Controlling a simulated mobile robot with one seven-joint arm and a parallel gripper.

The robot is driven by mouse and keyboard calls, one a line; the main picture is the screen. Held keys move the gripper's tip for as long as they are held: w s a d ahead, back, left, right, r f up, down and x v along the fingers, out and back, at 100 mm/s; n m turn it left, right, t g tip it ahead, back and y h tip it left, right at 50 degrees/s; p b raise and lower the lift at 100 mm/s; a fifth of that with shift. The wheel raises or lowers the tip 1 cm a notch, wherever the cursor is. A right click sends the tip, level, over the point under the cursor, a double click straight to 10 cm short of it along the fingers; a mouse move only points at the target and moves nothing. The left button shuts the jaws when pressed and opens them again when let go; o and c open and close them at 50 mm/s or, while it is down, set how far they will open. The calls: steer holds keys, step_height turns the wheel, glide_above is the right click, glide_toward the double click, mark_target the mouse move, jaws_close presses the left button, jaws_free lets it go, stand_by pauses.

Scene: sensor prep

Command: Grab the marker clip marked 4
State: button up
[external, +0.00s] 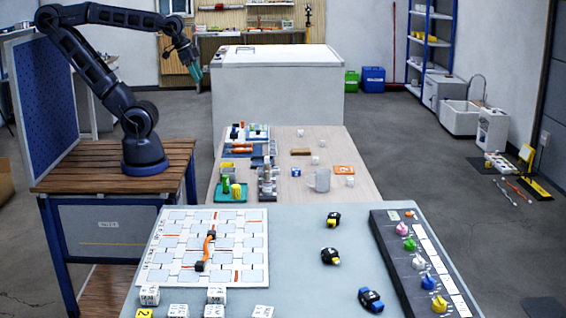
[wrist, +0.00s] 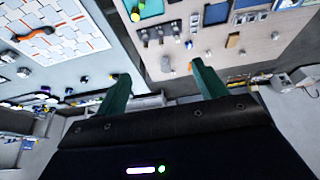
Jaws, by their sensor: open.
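My gripper (external: 195,72) is raised high at the upper left of the external view, well away from the grey front table. In the wrist view its green fingers (wrist: 160,74) are apart with nothing between them. White labelled blocks (external: 216,295) and a yellow tag reading 2 (external: 144,313) are at the front edge. I cannot make out a 4 on any piece.
A white grid board (external: 160,245) with an orange-and-black cable (external: 205,250) is on the grey table (external: 300,290). A dark panel with coloured knobs (external: 385,240) lies at right. A wooden table (external: 350,200) behind holds a mug (external: 320,180) and trays. The grey table's middle is mostly clear.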

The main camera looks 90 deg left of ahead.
steer(key=c, duration=0.4)
steer(key=shift+w, duration=0.1)
steer(key=m+g, duration=0.5)
steer(key=m, duration=1.3)
glide_above(350, 179)
step_height(350, 179, down, 33)
steer(key=f, duration=0.5)
steer(key=shift+w+a, duration=0.15)
steer(key=shift+w, duration=0.05)
steer(key=shift+s+a+f, duration=0.1)
steer(key=shift+f, duration=2.75)
